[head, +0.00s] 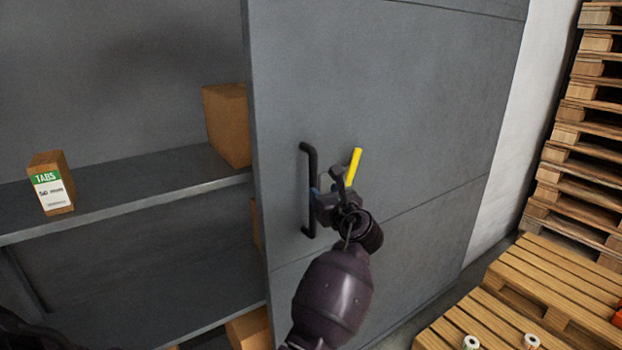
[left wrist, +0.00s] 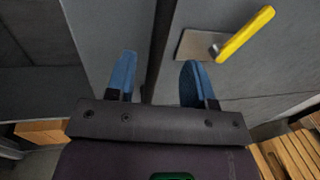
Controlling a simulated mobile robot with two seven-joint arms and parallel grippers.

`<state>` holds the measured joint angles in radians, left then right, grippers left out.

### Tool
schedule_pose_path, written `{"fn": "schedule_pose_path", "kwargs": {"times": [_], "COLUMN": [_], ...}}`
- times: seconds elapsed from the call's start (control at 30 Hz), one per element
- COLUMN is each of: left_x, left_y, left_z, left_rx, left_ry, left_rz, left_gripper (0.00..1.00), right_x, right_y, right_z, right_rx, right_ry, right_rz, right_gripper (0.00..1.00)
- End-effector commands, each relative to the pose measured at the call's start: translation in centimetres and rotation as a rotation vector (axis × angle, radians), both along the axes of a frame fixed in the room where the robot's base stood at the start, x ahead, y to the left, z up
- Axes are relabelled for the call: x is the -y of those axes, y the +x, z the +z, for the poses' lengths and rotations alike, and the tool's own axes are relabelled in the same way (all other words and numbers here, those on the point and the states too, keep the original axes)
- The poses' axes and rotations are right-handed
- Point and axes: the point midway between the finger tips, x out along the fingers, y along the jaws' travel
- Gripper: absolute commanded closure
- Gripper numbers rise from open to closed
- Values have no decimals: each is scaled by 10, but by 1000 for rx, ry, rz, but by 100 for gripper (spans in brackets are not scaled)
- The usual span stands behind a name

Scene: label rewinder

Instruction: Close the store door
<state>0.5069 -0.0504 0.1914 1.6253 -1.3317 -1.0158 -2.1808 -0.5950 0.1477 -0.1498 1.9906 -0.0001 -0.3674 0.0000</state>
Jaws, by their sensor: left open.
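The grey store door (head: 410,90) covers the right part of the shelving, and the left part stands open. A black upright bar handle (head: 308,160) is near the door's left edge. A yellow lever (head: 354,166) is to its right, and it also shows in the left wrist view (left wrist: 245,34). My left gripper (head: 322,192) is open at the handle's lower half. In the left wrist view, the handle (left wrist: 160,50) runs between the two blue fingers (left wrist: 159,62), with gaps on both sides. I cannot tell how deep it sits between them. My right gripper is not in view.
Grey shelves (head: 120,203) hold a labelled TABS box (head: 52,185) and a brown carton (head: 228,124) beside the door's edge. Wooden pallets (head: 560,285) lie at the lower right, with a tall pallet stack (head: 585,130) behind. A white wall (head: 515,130) is right of the door.

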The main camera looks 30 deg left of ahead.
Motion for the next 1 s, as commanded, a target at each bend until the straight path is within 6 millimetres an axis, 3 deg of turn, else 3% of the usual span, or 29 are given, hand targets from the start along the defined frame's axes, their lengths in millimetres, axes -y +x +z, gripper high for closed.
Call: {"fn": "schedule_pose_path", "kwargs": {"times": [0.53,1.0], "left_x": [-70,-81], "left_y": [47,54], "left_z": [-1,0], "left_rx": [1,3], "left_ry": [-1,-2], "left_rz": [0,-1], "left_gripper": [52,52], "right_x": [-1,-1], "right_y": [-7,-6], "right_z": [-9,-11], "right_rx": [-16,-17], "right_ry": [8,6], "right_rz": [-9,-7], "right_gripper": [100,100]}}
